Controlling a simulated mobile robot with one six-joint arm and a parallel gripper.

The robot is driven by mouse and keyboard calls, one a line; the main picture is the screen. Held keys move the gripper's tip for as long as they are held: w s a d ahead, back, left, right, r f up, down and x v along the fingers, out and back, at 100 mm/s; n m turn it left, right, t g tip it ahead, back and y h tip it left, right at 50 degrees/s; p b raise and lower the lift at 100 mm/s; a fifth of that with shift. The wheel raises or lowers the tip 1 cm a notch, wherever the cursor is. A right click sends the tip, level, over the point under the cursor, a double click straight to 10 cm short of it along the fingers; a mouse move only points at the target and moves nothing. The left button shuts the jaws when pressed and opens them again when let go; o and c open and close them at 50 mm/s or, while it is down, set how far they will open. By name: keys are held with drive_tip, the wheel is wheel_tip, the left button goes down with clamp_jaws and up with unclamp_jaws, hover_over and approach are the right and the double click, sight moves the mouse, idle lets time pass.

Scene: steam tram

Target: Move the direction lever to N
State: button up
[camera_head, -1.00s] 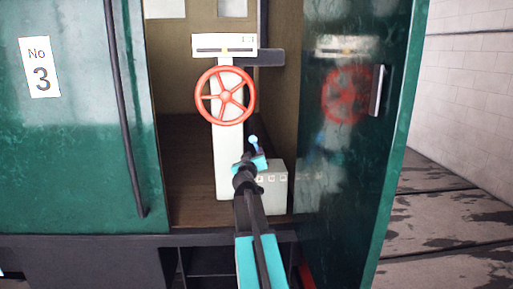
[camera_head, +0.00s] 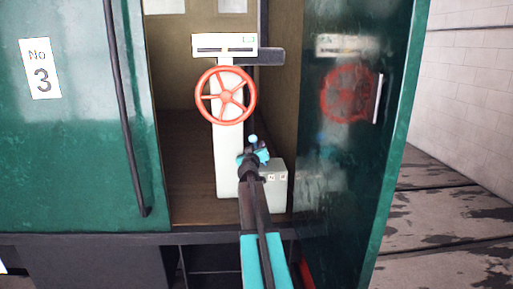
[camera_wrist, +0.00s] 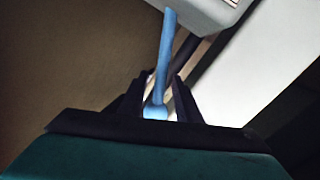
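My gripper (camera_head: 254,155) is at the lever, over the box's left part. In the wrist view my gripper's dark fingers (camera_wrist: 161,78) stand on both sides of the lever, with gaps at the tips. My arm hides the box's left side and any label there.
A red handwheel (camera_head: 226,96) on a pale column stands just above and behind the lever. A green door (camera_head: 349,205) stands open at right, close to my arm. A dark vertical handrail (camera_head: 125,110) is at left.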

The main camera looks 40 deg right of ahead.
clamp_jaws()
drive_tip(key=shift+w+a, duration=0.1)
drive_tip(key=shift+a, duration=0.05)
